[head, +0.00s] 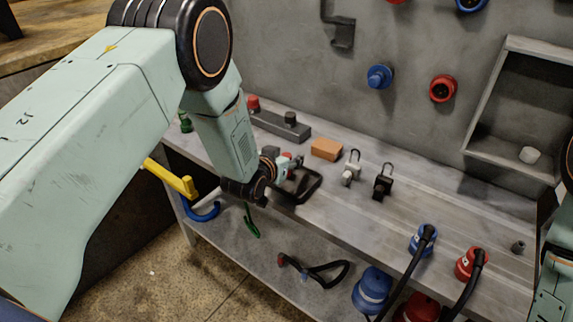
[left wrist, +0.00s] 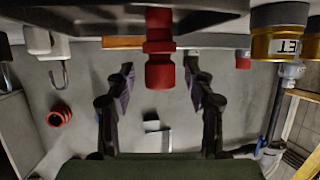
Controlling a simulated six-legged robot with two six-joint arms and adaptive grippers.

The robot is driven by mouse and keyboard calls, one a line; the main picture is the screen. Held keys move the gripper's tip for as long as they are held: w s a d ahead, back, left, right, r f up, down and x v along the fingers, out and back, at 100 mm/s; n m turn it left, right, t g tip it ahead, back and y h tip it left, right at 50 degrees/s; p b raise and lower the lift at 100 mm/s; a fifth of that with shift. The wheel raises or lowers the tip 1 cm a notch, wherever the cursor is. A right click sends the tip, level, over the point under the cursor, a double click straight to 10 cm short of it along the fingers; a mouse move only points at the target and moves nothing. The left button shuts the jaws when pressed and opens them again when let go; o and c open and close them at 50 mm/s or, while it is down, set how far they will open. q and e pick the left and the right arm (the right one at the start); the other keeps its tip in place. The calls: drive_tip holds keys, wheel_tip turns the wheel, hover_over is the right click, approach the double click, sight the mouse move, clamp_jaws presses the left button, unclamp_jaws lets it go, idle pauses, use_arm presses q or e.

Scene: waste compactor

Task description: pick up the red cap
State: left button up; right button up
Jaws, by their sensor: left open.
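The red cap shows in the left wrist view (left wrist: 160,65) as a stepped red cylinder beside a dark base (left wrist: 130,16). In the head view only a small red part of it (head: 286,155) shows beside my left gripper (head: 288,175), which hides much of that area. My left gripper is open. In the left wrist view its two dark fingers (left wrist: 160,95) stand on either side of the cap, with visible gaps. My right gripper is out of view; only part of that arm shows at the right edge of the head view.
An orange block (head: 326,148), a white padlock (head: 351,168) and a black padlock (head: 383,183) lie right of the gripper on the grey bench (head: 450,200). A grey bar (head: 280,124) with red and black knobs lies behind. Blue (head: 422,240) and red (head: 470,263) plugs stand near the front edge.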

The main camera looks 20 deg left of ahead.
use_arm(q)
clamp_jaws()
idle(0.4)
